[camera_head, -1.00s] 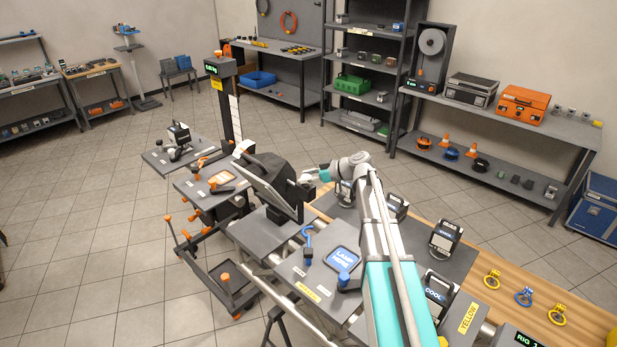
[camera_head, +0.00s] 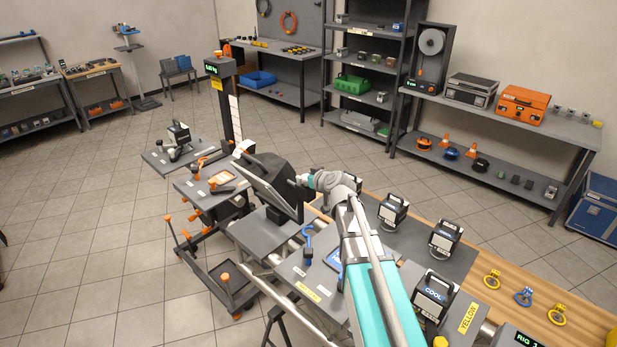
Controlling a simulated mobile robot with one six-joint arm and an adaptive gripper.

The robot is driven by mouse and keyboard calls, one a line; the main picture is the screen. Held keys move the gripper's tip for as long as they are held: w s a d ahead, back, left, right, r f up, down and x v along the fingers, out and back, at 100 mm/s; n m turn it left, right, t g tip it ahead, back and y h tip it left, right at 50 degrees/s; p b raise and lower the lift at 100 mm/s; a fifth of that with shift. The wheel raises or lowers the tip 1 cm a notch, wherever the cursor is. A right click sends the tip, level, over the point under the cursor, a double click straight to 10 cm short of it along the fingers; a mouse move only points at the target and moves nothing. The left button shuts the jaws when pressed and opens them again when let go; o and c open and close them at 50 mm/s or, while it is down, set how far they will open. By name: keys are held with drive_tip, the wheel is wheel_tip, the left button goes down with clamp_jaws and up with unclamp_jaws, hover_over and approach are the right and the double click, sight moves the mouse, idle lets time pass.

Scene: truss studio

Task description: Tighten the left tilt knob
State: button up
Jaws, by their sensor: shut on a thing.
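The dark panel device (camera_head: 268,168) stands tilted on its stand at the near end of the rail bench, its flat face toward the lower left. My gripper (camera_head: 306,181) is at the right-hand side of this device, at the height of its pivot. The gripper is shut on what appears to be the tilt knob there. The knob is hidden by the fingers and the device, so its turn and the gap beside it cannot be seen.
My arm crosses over the bench and partly covers a blue pad (camera_head: 332,266). Several small box lamps, one marked COOL (camera_head: 433,296), stand to the right. An orange-knobbed cart (camera_head: 222,275) is at the left.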

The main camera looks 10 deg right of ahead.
drive_tip(key=shift+m+t+h, duration=0.4)
drive_tip(key=shift+m+h, duration=2.7)
drive_tip(key=shift+h, duration=0.5)
drive_tip(key=o, duration=1.2)
drive_tip(key=shift+w+f, duration=0.15)
drive_tip(key=shift+w, duration=0.05)
drive_tip(key=shift+c, duration=0.2)
drive_tip(key=shift+s, duration=0.1)
drive_tip(key=shift+s, duration=0.1)
